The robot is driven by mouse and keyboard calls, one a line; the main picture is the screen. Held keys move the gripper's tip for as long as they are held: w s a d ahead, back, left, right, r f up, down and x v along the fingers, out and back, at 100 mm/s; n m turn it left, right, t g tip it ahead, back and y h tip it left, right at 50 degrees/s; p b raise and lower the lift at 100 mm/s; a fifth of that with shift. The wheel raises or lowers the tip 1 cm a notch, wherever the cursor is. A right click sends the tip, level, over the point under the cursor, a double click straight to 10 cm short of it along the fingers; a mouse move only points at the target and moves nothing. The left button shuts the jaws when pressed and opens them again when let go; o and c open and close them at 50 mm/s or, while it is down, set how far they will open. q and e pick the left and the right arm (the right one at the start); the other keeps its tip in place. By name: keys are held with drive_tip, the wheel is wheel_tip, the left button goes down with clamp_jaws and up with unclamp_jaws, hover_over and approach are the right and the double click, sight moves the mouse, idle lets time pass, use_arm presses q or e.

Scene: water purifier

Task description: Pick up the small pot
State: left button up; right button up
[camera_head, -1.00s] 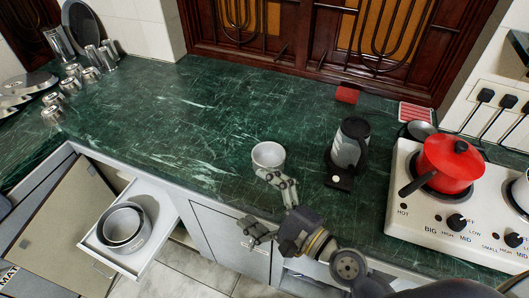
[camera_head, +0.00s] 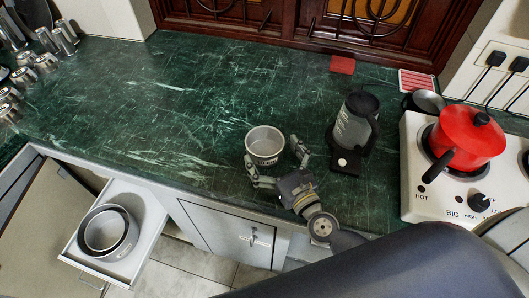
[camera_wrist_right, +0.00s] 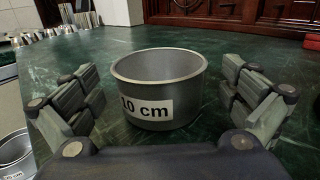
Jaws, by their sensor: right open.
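The small pot (camera_head: 265,146) is a grey metal pot standing upright on the green marble counter. In the right wrist view the pot (camera_wrist_right: 160,90) carries a white "10 cm" label on its near side. My right gripper (camera_head: 277,160) is open at the counter's front part, with its fingers on either side of the pot. In the right wrist view the right gripper's fingers (camera_wrist_right: 160,98) stand apart from the pot's left and right walls, with gaps showing. My left gripper is not in view.
A purifier or kettle-like jug (camera_head: 355,125) stands close right of my right gripper. A stove (camera_head: 440,200) with a red pot (camera_head: 466,138) is at the right. An open drawer (camera_head: 150,225) holds nested pots (camera_head: 108,232). The counter's left middle is clear.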

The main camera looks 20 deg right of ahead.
sight(257, 131)
drive_tip(key=shift+w+a+r+p, duration=0.15)
drive_tip(key=shift+w, duration=0.35)
drive_tip(key=shift+w+a+r+p, duration=0.1)
drive_tip(key=shift+w+p, duration=0.05)
drive_tip(key=shift+w, duration=0.35)
drive_tip(key=w, duration=0.3)
drive_tip(key=shift+w+a+p, duration=0.35)
drive_tip(key=shift+w+p, duration=0.05)
drive_tip(key=shift+w, duration=0.3)
drive_tip(key=shift+w+a+f, duration=0.1)
drive_tip(key=shift+w+f, duration=0.05)
drive_tip(key=c, duration=1.2)
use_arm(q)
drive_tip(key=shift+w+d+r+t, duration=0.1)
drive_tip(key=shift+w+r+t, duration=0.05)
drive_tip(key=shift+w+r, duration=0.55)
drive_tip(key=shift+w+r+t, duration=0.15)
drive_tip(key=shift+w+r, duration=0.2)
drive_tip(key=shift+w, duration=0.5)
use_arm(e)
drive_tip(key=shift+c, duration=0.4)
